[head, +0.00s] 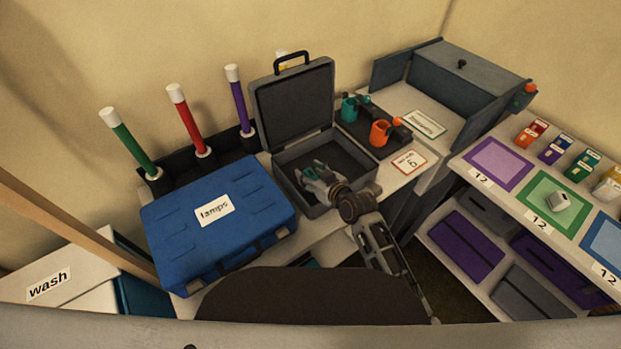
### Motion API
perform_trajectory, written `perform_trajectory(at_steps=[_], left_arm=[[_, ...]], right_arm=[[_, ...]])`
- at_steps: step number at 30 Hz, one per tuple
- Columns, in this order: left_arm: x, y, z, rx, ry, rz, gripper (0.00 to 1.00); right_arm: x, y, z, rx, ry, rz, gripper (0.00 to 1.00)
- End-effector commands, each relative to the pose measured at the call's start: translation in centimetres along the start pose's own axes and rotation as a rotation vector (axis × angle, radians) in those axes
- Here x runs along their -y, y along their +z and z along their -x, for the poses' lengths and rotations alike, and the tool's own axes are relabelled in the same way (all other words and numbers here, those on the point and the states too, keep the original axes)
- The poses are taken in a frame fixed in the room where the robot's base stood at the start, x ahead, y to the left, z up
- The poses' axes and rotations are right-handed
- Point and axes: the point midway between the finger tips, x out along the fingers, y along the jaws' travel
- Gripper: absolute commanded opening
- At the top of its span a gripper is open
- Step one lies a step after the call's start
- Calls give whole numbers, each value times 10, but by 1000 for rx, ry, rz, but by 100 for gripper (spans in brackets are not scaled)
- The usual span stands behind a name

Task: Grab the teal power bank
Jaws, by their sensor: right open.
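My right gripper (313,176) is open and reaches down into the open grey case (291,143), whose lid stands upright behind it. A small teal patch (321,166) shows at the fingers. It may be the teal power bank, but the fingers cover most of it, and I cannot tell whether they touch it. My left gripper is not in view.
A blue case labelled "lamps" (219,239) stands close left of the grey case. Green, red and purple sticks stand behind it. A dark tray (365,138) with teal and orange items lies to the right. A shelf (507,205) with coloured mats stands farther right.

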Motion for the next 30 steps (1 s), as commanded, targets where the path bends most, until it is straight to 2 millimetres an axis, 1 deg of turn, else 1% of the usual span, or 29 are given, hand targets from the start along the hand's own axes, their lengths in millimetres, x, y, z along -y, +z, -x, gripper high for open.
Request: perform_trajectory(at_steps=[8, 9, 21, 30], left_arm=[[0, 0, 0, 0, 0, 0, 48], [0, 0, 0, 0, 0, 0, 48], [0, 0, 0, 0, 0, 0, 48], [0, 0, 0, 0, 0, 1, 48]], right_arm=[[0, 0, 0, 0, 0, 0, 52], [0, 0, 0, 0, 0, 0, 50], [0, 0, 0, 0, 0, 0, 0], [0, -2, 1, -1, 0, 0, 0]])
